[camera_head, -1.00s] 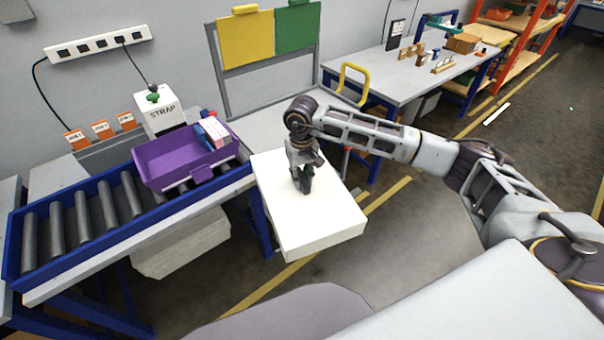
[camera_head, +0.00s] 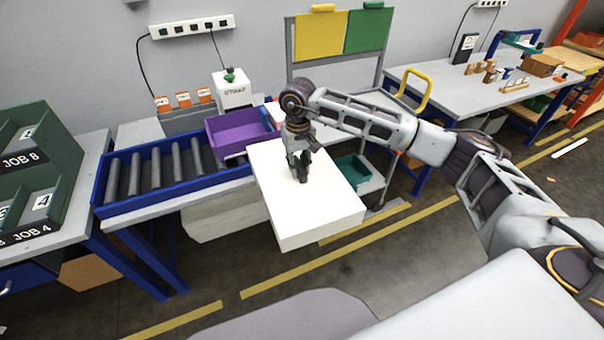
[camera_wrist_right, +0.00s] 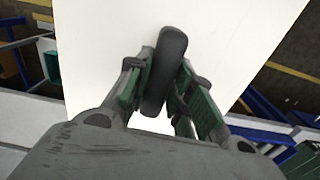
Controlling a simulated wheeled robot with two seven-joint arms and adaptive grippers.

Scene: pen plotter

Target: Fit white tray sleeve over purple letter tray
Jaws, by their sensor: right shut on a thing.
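The purple letter tray (camera_head: 232,133) sits at the right end of the roller conveyor in the head view, partly hidden by the white tray sleeve. The white tray sleeve (camera_head: 325,215) is a large white box held in the air in front of the conveyor's right end, apart from the conveyor as far as I can tell. My right gripper (camera_head: 300,174) is shut on a dark grip on top of the sleeve. In the right wrist view my right gripper (camera_wrist_right: 165,90) has its fingers on both sides of this dark grip, with the white sleeve (camera_wrist_right: 230,35) behind. My left gripper is not in view.
The roller conveyor (camera_head: 150,205) has a blue frame. A strap dispenser (camera_head: 232,92) stands behind the tray. Green job bins (camera_head: 45,160) stand at the left. A teal bin (camera_head: 352,170) is on a shelf behind the sleeve. Floor with yellow lines is open in front.

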